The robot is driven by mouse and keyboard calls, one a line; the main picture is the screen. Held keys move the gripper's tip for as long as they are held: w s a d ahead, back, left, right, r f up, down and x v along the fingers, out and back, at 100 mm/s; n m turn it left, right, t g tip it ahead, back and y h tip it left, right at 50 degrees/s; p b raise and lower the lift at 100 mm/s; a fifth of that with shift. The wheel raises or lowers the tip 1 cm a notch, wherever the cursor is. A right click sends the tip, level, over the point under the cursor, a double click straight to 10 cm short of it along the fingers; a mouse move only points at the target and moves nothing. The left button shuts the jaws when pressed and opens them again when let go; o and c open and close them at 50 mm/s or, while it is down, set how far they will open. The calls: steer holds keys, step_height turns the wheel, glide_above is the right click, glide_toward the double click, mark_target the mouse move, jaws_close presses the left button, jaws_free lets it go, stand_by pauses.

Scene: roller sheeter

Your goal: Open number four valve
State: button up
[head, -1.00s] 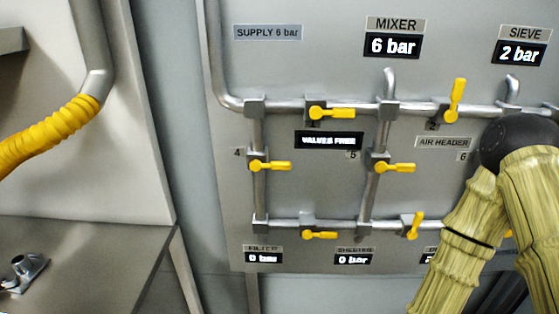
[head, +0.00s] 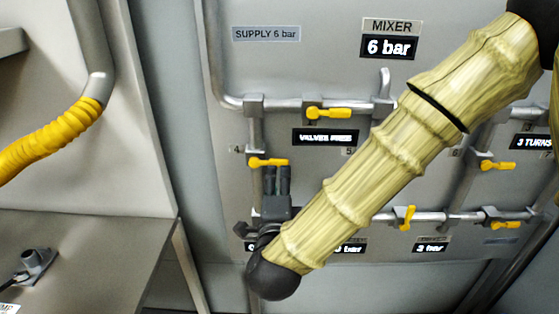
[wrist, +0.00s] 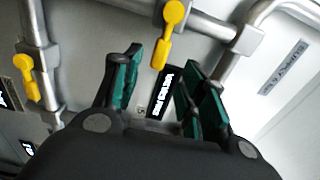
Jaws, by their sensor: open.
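The number four valve handle (head: 268,162) is yellow and lies level, pointing right from the left upright pipe, beside a small "4" label (head: 237,149). My gripper (head: 277,170) points up with its fingertips just under this handle; I cannot tell whether they touch. In the wrist view my gripper (wrist: 160,68) is open, with green-padded fingers apart and no handle visibly held between them.
Another yellow handle (head: 328,113) is on the top pipe. Lower handles (head: 406,217) (head: 495,224) and one at right (head: 497,165) show. The mixer display (head: 388,46) reads 6 bar. My arm covers the panel's middle. A grey bench (head: 90,250) stands at left.

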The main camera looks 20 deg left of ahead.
mark_target(280, 165)
steer(key=p+x, duration=0.2)
steer(key=x, duration=0.6)
steer(key=shift+w+a, duration=0.1)
steer(key=shift+w, duration=0.2)
steer(key=shift+c, duration=0.4)
steer(key=shift+f, duration=0.1)
jaws_close()
